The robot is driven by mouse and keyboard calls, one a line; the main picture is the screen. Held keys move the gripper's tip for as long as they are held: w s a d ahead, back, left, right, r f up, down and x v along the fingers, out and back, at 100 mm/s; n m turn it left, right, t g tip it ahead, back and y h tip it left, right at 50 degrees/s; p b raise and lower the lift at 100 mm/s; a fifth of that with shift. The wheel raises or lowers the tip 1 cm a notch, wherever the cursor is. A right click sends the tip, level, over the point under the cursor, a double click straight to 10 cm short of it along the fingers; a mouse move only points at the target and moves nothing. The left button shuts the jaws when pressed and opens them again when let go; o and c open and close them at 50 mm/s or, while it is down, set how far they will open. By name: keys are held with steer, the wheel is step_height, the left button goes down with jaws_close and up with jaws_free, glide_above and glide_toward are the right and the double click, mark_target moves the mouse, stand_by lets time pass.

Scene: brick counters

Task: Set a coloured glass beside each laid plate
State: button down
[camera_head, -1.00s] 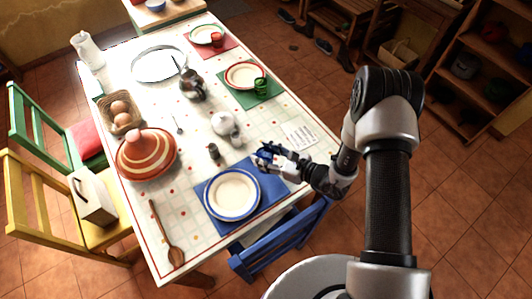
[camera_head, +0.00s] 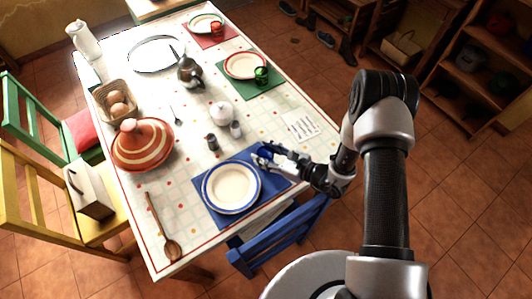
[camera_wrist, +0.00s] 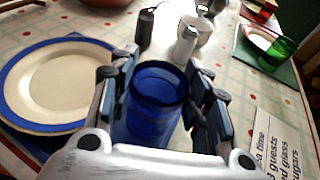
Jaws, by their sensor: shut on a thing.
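My gripper (camera_head: 265,154) is shut on a blue glass (camera_wrist: 157,92), upright between the fingers in the wrist view. It is over or on the upper right part of the blue mat (camera_head: 274,178), beside the blue-rimmed plate (camera_head: 231,187); I cannot tell whether its base touches. The plate also shows left of the gripper in the wrist view (camera_wrist: 58,82). A green glass (camera_head: 262,75) stands beside the red-rimmed plate (camera_head: 246,65) on the green mat (camera_head: 268,90). A red glass (camera_head: 216,29) stands beside the far plate (camera_head: 204,22) on the red mat (camera_head: 230,40).
A white sugar pot (camera_head: 221,113) and two shakers (camera_head: 212,142) stand beyond the blue-rimmed plate. A written card (camera_head: 300,125) lies right of them. A striped tagine (camera_head: 143,147) and wooden spoon (camera_head: 164,230) are at left. A blue chair (camera_head: 275,243) stands at the near edge.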

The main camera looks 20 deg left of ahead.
steer(key=shift+f+b, duration=0.6)
steer(key=c, duration=0.8)
jaws_free()
